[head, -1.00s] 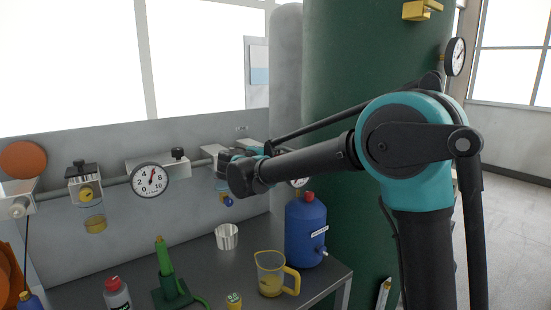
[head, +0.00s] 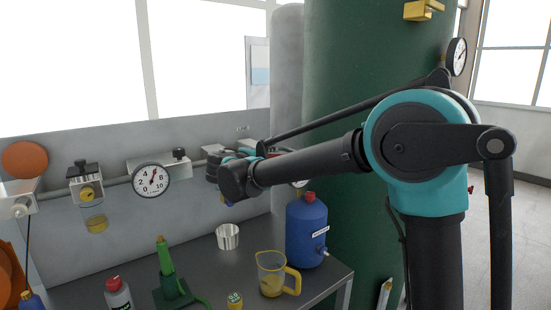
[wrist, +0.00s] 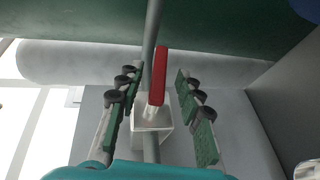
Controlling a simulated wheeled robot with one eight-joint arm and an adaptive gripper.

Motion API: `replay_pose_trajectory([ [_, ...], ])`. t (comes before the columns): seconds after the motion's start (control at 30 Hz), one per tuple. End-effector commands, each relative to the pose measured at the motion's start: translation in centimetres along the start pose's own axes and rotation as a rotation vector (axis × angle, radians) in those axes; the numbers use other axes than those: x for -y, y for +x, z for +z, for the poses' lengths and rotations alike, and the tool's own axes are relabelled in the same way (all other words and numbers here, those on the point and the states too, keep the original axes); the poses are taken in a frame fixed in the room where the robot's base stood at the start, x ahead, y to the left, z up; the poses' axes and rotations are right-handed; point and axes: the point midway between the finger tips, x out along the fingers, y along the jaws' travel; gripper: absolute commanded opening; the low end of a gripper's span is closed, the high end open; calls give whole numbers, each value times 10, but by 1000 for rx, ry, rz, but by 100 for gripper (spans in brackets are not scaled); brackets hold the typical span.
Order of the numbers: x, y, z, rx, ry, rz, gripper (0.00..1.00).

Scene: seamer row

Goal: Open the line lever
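The line lever (wrist: 159,76) has a red handle and stands on a pale valve block (wrist: 150,116) on a grey pipe (wrist: 152,32). In the wrist view the handle points up the picture, roughly along the pipe. My gripper (wrist: 157,82) is open, with one green-padded finger on each side of the handle. Gaps show on both sides, so neither finger seems to touch it. In the head view my wrist (head: 232,180) is in front of the pipe at the wall panel and hides most of the valve and the fingers.
A gauge (head: 151,180) and a lubricator with a yellow bowl (head: 97,222) sit on the pipe to the left. Below, the bench holds a blue jug (head: 306,232), a yellow-handled pitcher (head: 270,275), a metal cup (head: 228,237) and a green stand (head: 168,280). A green column (head: 360,60) rises behind my arm.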

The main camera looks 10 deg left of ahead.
Motion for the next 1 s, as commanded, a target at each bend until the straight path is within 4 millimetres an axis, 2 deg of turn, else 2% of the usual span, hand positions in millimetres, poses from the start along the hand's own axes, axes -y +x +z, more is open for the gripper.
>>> replay_pose_trajectory([
  [0.03,0,-12,-1,-5,-1,0,36],
  [0.2,0,-45,-1,-3,0,0,36],
  [0.4,0,-70,0,-2,0,0,36],
  [0.6,0,-77,0,0,0,0,36],
  [1.0,0,-77,0,0,0,0,36],
])
